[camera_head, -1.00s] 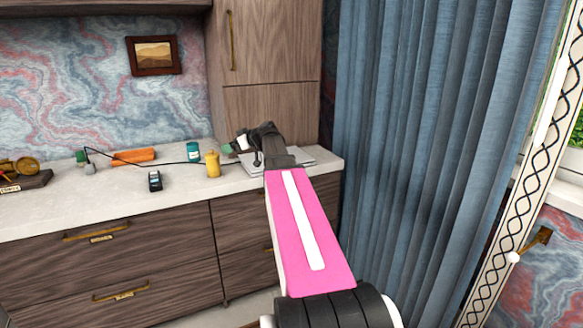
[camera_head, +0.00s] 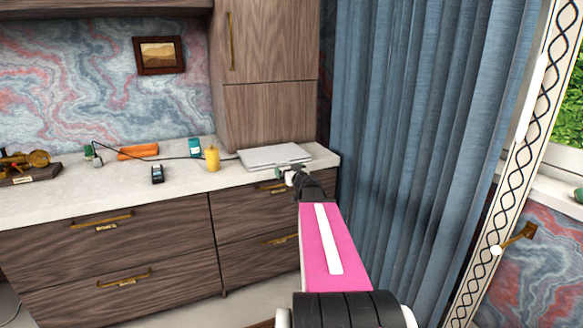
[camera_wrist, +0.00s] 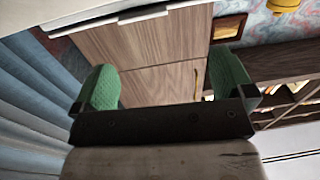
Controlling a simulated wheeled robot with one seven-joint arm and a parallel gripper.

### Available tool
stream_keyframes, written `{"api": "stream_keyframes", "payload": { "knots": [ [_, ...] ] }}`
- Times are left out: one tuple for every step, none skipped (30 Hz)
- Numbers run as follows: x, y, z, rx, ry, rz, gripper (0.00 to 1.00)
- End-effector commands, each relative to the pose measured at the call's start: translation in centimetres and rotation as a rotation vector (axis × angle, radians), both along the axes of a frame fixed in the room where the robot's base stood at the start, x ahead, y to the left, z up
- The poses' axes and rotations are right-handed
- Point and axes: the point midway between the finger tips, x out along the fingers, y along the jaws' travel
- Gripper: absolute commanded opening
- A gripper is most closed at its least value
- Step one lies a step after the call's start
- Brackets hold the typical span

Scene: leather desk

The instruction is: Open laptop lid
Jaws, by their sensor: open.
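The laptop (camera_head: 272,156) is a flat silver slab at the right end of the counter, and its lid looks shut. Its pale edge with a dark line also shows at the top left of the wrist view (camera_wrist: 110,21). My gripper (camera_head: 284,172) is in front of the laptop, by the counter's front edge, and appears apart from it. In the wrist view my gripper (camera_wrist: 164,84) has its two green finger pads wide apart with nothing between them. The exact gap to the lid is unclear.
A yellow bottle (camera_head: 212,158) stands left of the laptop, with a teal container (camera_head: 194,147) behind it. A black device (camera_head: 158,173) and an orange roll (camera_head: 138,152) lie farther left. A tall cabinet (camera_head: 268,115) rises behind; a blue curtain (camera_head: 410,110) hangs on the right.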

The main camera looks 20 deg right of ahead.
Motion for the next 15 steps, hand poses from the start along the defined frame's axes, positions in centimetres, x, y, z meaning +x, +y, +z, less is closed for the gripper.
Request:
{"api": "stream_keyframes", "payload": {
  "knots": [
    [-0.5,-0.5,-0.6,0.006,0.005,-0.027,1.00],
    [-0.7,-0.8,-0.8,0.007,0.006,-0.038,1.00],
    [-0.8,-1.0,-1.0,0.009,0.008,-0.049,1.00],
    [-0.8,-1.1,-1.2,0.010,0.009,-0.056,1.00],
    [-0.8,-1.2,-1.2,0.010,0.009,-0.060,1.00],
    [-0.6,-1.3,-1.3,0.010,0.010,-0.062,1.00],
    [-0.5,-1.3,-1.3,0.010,0.010,-0.062,1.00],
    [-0.3,-1.3,-1.3,0.010,0.010,-0.062,1.00],
    [0.0,-1.3,-1.3,0.010,0.009,-0.061,1.00],
    [0.3,-1.3,-1.3,0.010,0.009,-0.061,1.00],
    [0.6,-1.3,-1.3,0.010,0.009,-0.060,1.00],
    [1.1,-1.3,-1.3,0.010,0.009,-0.060,1.00],
    [1.4,-1.2,-1.3,0.010,0.009,-0.059,1.00],
    [1.9,-1.2,-1.3,0.010,0.009,-0.059,1.00],
    [2.5,-1.2,-1.3,0.010,0.008,-0.058,1.00]
  ]
}}
